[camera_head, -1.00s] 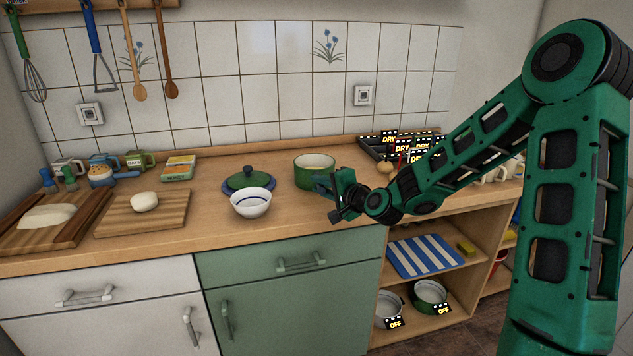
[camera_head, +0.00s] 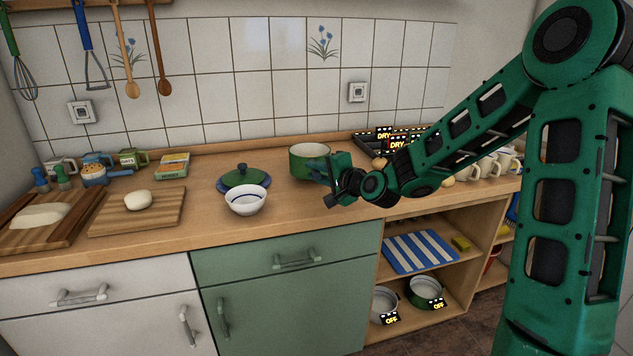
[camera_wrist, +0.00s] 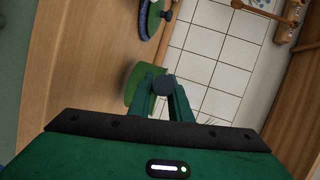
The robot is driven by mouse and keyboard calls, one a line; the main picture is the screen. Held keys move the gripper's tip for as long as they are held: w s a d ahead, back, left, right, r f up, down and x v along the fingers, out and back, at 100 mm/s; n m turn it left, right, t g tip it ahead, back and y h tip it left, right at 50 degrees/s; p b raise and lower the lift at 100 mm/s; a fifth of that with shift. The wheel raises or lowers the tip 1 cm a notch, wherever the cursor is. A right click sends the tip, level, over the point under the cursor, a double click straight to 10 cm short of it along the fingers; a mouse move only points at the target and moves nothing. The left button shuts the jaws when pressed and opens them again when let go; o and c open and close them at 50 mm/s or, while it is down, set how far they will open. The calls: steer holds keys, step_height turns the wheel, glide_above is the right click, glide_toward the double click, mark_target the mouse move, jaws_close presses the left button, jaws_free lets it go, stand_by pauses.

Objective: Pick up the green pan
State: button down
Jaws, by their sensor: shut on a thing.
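The green pan (camera_head: 308,160), a deep round pot with a pale inside, is near the back of the wooden counter, apparently a little above its surface. My gripper (camera_head: 322,172) is at the pan's front right side and shut on it. In the wrist view, the green pan (camera_wrist: 134,84) shows partly behind the fingers of my gripper (camera_wrist: 163,86). A dark round piece sits between the fingertips, perhaps the pan's handle end. The exact contact is hidden.
A white bowl (camera_head: 246,201) and a blue plate with a green lid (camera_head: 243,177) stand left of the pan. A dark rack (camera_head: 375,143) is at the right. Another green pan (camera_head: 426,289) sits on the low shelf. Counter front is clear.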

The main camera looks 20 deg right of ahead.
steer(key=s+a+r, duration=0.6)
steer(key=a+r, duration=0.1)
steer(key=a, duration=0.3)
steer(key=shift+r, duration=0.4)
